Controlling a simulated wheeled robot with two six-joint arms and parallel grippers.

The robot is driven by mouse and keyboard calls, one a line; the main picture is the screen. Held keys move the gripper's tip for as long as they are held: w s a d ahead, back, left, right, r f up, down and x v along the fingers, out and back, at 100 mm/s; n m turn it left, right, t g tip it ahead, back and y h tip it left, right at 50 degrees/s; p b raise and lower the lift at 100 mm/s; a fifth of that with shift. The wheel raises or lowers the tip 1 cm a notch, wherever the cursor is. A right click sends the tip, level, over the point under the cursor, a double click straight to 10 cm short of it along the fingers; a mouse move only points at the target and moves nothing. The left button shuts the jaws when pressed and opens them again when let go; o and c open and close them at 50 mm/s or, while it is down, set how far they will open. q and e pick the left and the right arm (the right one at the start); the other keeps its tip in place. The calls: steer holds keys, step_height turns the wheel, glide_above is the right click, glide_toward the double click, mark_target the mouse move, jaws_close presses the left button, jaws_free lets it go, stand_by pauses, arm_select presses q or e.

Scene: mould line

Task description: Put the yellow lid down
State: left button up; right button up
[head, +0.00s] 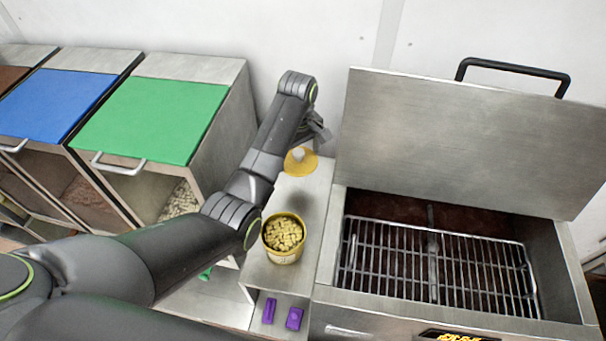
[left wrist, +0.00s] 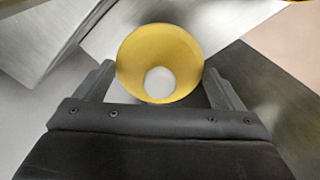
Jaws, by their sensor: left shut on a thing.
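The yellow lid (head: 298,166), round with a pale knob, is at the far end of the narrow steel side shelf (head: 294,198). My left gripper (head: 318,132) is at the lid. In the left wrist view the lid (left wrist: 160,50) sits between the two fingers of the gripper (left wrist: 160,75), with its pale knob facing the camera. The gripper is shut on the lid. Whether the lid touches the shelf cannot be told. A yellow tub (head: 284,256) full of pale yellow cubes stands open nearer on the same shelf. My right gripper is not in view.
An open steel grill box (head: 560,260) with a wire rack (head: 435,268) stands to the right, its lid raised. Bins with green (head: 155,118) and blue (head: 58,104) covers stand left. Two purple pieces (head: 294,318) lie at the front below the tub. The shelf between lid and tub is clear.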

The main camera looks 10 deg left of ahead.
mark_target(300, 161)
arm_select(q)
steer(key=shift+w+d+f, duration=0.1)
steer(key=shift+f, duration=0.25)
steer(key=f, duration=0.2)
steer(key=f+p, duration=0.1)
steer(key=shift+s+d+f, duration=0.15)
steer(key=shift+s+f, duration=0.2)
steer(key=shift+f, duration=0.4)
step_height(300, 161, down, 4)
steer(key=shift+w+f, duration=0.1)
steer(key=shift+w, duration=0.05)
steer(key=shift+f, duration=0.3)
steer(key=o, duration=0.6)
steer(key=shift+o, duration=0.5)
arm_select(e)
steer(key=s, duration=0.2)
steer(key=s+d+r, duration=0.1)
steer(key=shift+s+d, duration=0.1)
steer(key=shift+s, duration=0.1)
